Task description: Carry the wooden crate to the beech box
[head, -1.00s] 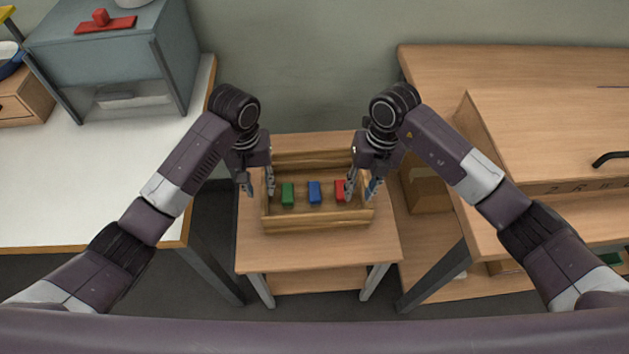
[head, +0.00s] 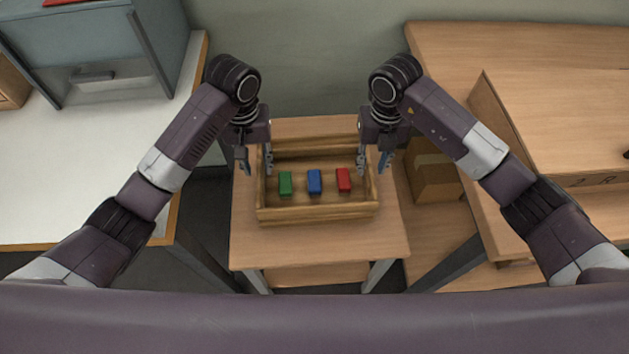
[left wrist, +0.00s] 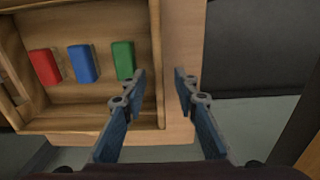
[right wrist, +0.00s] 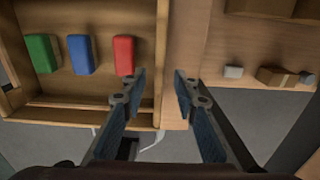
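The wooden crate (head: 318,213) stands level on a small wooden table and holds a green block (head: 285,183), a blue block (head: 314,182) and a red block (head: 344,180) in a row. My left gripper (head: 256,170) is open at the crate's left end. In the left wrist view its fingertips (left wrist: 160,76) lie on either side of the end wall in the picture. My right gripper (head: 373,178) is open at the right end, its fingertips (right wrist: 160,76) likewise either side of that wall. Contact cannot be told. A large beech box (head: 560,120) with dark lettering, probably the task's beech box, stands at right.
The small table (head: 330,245) has bare surface in front of the crate. A white-topped table (head: 90,185) with a grey-blue cabinet (head: 90,45) stands left. A wooden bench (head: 450,50) runs along the right, with a brown carton (head: 435,180) below it.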

